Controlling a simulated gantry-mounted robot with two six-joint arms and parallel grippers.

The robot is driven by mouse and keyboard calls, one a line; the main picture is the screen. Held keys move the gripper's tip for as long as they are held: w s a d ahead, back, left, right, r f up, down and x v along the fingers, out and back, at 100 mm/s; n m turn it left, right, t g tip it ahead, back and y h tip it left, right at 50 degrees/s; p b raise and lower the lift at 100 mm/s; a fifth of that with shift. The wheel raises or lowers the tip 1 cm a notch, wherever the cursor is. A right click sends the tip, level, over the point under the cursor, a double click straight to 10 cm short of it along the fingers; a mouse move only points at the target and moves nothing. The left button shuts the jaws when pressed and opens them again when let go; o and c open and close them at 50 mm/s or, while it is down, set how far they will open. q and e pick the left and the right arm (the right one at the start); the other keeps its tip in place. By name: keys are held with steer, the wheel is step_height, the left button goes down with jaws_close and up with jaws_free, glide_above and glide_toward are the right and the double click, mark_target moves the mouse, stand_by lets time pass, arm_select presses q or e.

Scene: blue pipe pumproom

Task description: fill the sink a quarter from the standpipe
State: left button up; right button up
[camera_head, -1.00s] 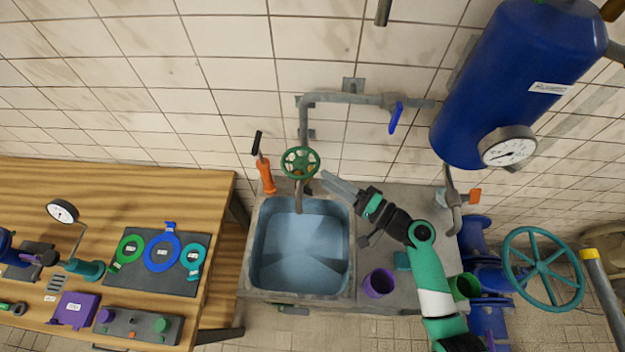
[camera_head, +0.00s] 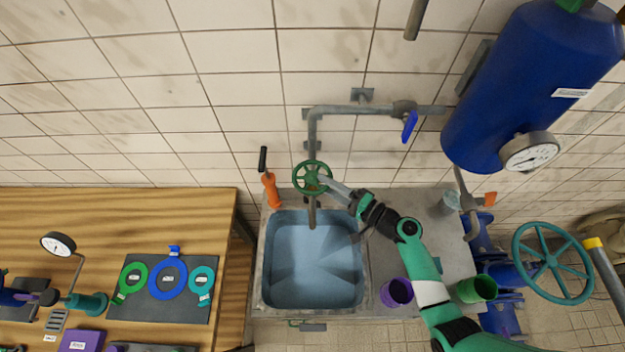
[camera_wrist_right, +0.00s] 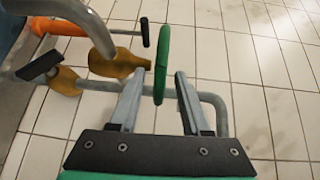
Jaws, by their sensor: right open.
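The standpipe (camera_head: 313,135) is a grey pipe on the tiled wall with a green handwheel (camera_head: 312,177) and a spout (camera_head: 312,215) over the sink (camera_head: 259,280). The sink's basin looks pale blue; I cannot tell whether it holds water. My right gripper (camera_head: 328,184) is at the handwheel's right side. In the right wrist view the handwheel (camera_wrist_right: 162,62) shows edge-on, its rim between the open fingers (camera_wrist_right: 157,80), with gaps showing at both sides. The grey spout (camera_wrist_right: 80,12) and brass fittings (camera_wrist_right: 126,63) are to its left. My left gripper is out of view.
An orange-handled tool (camera_head: 271,189) stands left of the standpipe. A blue lever (camera_head: 410,127) sits on the pipe. A purple cup (camera_head: 397,291) and a green cup (camera_head: 475,289) stand right of the sink. A blue tank (camera_head: 535,80) hangs above right.

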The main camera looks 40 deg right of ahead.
steer(key=shift+w, duration=0.2)
steer(key=shift+s, duration=0.1)
steer(key=shift+c, duration=0.6)
jaws_close()
steer(key=shift+a+f+m+h, duration=0.1)
steer(key=shift+a+m+h, duration=0.05)
steer(key=shift+m+h, duration=0.15)
steer(key=shift+s+a+m+h, duration=0.1)
steer(key=shift+a+m+h, duration=0.25)
steer(key=shift+h, duration=0.45)
steer(key=shift+a+m+h+p, duration=0.25)
steer(key=shift+m+h+p, duration=0.35)
steer(key=shift+m+h, duration=0.25)
steer(key=m+h+p, duration=0.1)
steer(key=h, duration=0.1)
steer(key=a+m+h+p, duration=0.1)
steer(key=h+p, duration=0.1)
steer(key=shift+a+m+g+h+p, duration=0.15)
steer(key=shift+m+g+h+p, duration=0.15)
steer(key=shift+m+h+p, duration=0.35)
